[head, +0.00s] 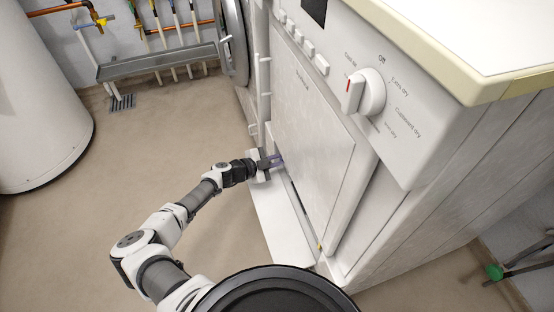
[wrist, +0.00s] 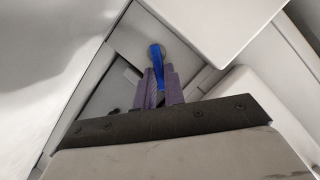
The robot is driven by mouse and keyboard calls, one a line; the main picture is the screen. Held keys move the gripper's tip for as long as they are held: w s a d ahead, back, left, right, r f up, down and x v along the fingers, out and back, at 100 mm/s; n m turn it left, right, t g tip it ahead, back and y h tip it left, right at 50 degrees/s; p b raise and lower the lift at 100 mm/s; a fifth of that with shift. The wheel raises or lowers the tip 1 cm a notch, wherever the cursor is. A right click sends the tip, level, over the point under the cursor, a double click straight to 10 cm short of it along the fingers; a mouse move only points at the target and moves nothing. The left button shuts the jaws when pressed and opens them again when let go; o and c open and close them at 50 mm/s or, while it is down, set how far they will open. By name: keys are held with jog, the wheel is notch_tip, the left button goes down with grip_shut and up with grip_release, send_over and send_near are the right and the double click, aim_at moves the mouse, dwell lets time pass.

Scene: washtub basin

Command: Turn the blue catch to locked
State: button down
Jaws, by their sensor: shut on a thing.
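The blue catch (wrist: 157,66) is a small lever in the wrist view, set in a narrow recess of the white machine. Its lower end sits between the purple-grey fingers of my gripper (wrist: 160,88), which are shut on it. The lever points nearly straight up in that view, with a slight tilt. In the head view my gripper (head: 275,161) reaches in at the lower left of the machine's front. The catch cannot be made out there. I cannot read any lock marking near it.
The white machine (head: 310,130) has a dial (head: 370,92) and several buttons above its front panel. A flap (head: 280,220) stands out low at the front, beside my arm. A white tank (head: 40,100) is at the far left. The floor between is clear.

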jog(key=c, duration=1.8)
grip_release()
jog(key=shift+o, duration=0.2)
jog(key=shift+a, duration=0.15)
jog(key=p+v, duration=0.3)
jog(key=v, duration=1)
jog(key=shift+s+a+p, duration=0.2)
jog(key=shift+s+p, duration=0.1)
jog(key=shift+p, duration=0.05)
jog(key=shift+r, duration=0.1)
